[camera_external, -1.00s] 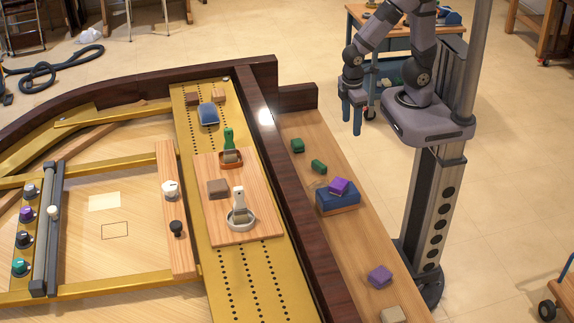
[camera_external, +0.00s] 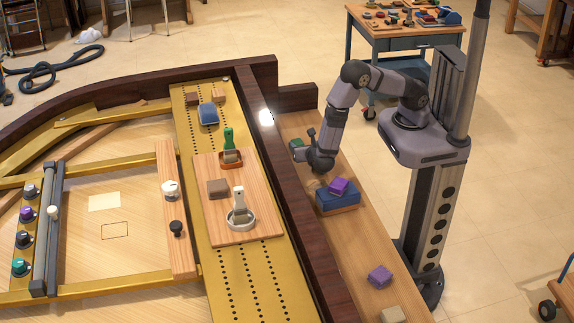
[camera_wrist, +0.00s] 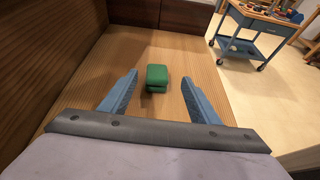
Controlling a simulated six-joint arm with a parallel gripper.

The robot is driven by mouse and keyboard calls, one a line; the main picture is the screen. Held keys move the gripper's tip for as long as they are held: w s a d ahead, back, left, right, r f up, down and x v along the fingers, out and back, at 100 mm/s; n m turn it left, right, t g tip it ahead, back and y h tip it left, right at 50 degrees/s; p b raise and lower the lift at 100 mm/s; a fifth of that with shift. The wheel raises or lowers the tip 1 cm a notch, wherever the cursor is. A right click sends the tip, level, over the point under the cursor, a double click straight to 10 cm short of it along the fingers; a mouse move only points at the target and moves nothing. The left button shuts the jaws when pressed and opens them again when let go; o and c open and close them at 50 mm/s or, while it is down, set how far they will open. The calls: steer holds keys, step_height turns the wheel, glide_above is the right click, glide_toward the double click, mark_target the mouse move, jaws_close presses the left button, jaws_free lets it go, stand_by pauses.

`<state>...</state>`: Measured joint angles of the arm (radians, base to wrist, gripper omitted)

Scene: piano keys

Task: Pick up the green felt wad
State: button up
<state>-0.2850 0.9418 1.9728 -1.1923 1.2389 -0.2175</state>
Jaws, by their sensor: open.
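A green felt wad (camera_wrist: 156,74) lies on the wooden shelf, centred between my fingertips in the wrist view. It shows as a rounded green block with a smaller green part just below it; I cannot tell whether that is a second piece. My gripper (camera_wrist: 160,70) is open, with one blue finger on each side of the wad and a gap on both sides. In the external view my gripper (camera_external: 304,146) is low over the shelf, and green (camera_external: 296,143) shows beside its fingers. A second green piece seen earlier is hidden behind my wrist.
The shelf (camera_external: 362,240) also holds a blue block (camera_external: 338,203) with a purple wad (camera_external: 338,186) on it, close to my wrist. Another purple block (camera_external: 379,276) lies nearer the camera. A dark wooden rail (camera_external: 290,190) runs along the shelf's left side.

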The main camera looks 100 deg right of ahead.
mark_target(298, 142)
steer(key=shift+w+f, duration=0.2)
steer(key=shift+w, duration=0.05)
steer(key=shift+p+x, duration=0.85)
steer(key=shift+x, duration=2.15)
steer(key=shift+d+f, duration=0.2)
steer(key=shift+d, duration=0.5)
steer(key=c, duration=1.1)
